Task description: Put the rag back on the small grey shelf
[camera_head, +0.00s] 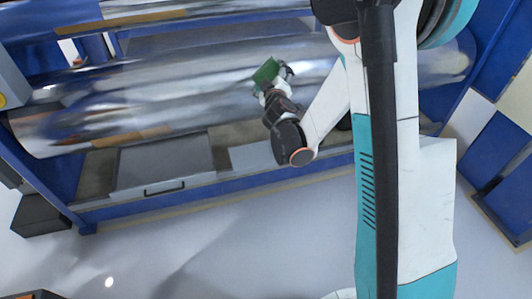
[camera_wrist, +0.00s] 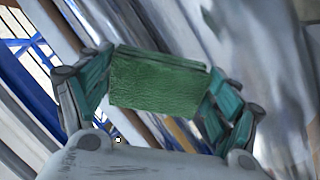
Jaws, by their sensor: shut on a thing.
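The rag is a folded green cloth (camera_head: 265,72) in the head view, held at the end of my arm in front of the large shiny roller. It fills the middle of the wrist view (camera_wrist: 155,85). My gripper (camera_wrist: 162,68) is shut on it, with one teal finger at each side edge. It also shows in the head view (camera_head: 273,76). Flat grey surfaces lie below the roller, a wide panel with a dark handle (camera_head: 165,162) and a lighter one (camera_head: 250,157). I cannot tell which, if either, is the small grey shelf.
The long metal roller (camera_head: 190,95) runs across the machine behind my gripper. A blue frame beam (camera_head: 230,182) borders the machine's near side. Pale floor (camera_head: 200,240) is open in front. Blue and white panels stand at the right.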

